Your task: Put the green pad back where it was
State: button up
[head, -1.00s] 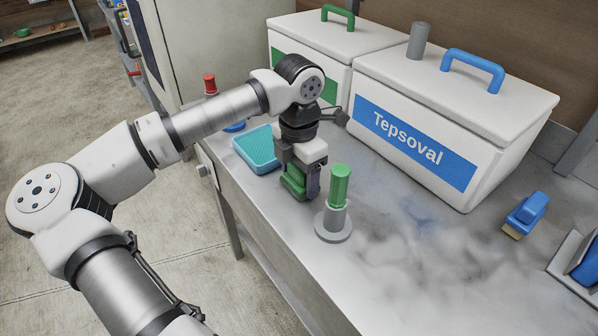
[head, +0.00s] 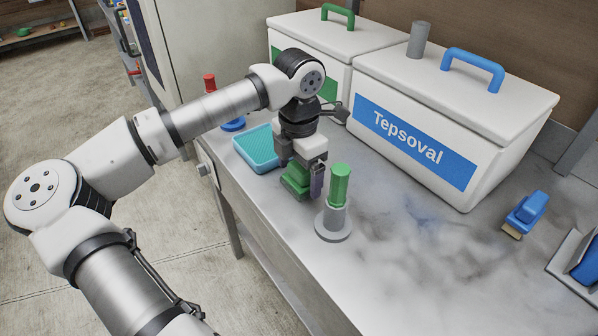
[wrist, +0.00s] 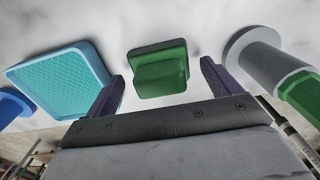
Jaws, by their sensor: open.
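The green pad (head: 296,184) is a small block with a raised grip on top; it is at the front edge of the worktop, below my gripper. In the wrist view the green pad (wrist: 160,72) shows between and beyond the two dark fingers, with a gap on each side. My gripper (wrist: 162,78) is open and holds nothing; in the head view my gripper (head: 302,172) hides part of the pad's top.
A teal tray (head: 258,148) lies left of the pad. A grey stand (head: 333,222) with a green cylinder (head: 340,185) is close on the right. A white Tepsoval crate (head: 470,120) stands behind. A blue-handled brush (head: 526,213) lies at right.

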aim_at(299, 167)
notch_tip(299, 167, up, 11)
jog(key=shift+r+b, duration=0.15)
jog(key=shift+b, duration=0.15)
